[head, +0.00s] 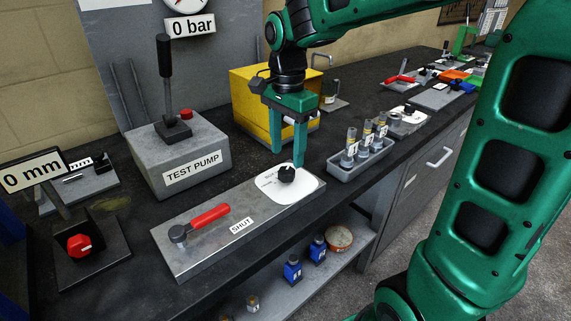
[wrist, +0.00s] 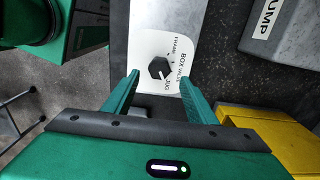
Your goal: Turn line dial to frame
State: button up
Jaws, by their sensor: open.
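The line dial is a black knob (head: 287,174) on a white rounded plate (head: 305,190) at the right end of a grey metal panel. In the wrist view the knob (wrist: 160,68) sits between and slightly beyond my fingertips. Small lettering surrounds it there, some of it blurred; one mark looks like "FRAME" at the upper right. Which mark the knob points to is hard to tell. My gripper (head: 288,158) is open and empty, fingers pointing down, its tips close above the knob in the head view. Contact is not visible.
A red-handled lever (head: 208,216) marked SHUT lies on the same panel (head: 190,262). The grey test pump (head: 178,155) stands behind left, a yellow box (head: 250,105) behind my gripper. A grey rack of tubes (head: 362,160) stands to the right. The gauge sign (head: 190,26) reads 0 bar.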

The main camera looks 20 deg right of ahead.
aim_at(287, 169)
jog(key=shift+f, duration=2.45)
jog(key=c, duration=1.1)
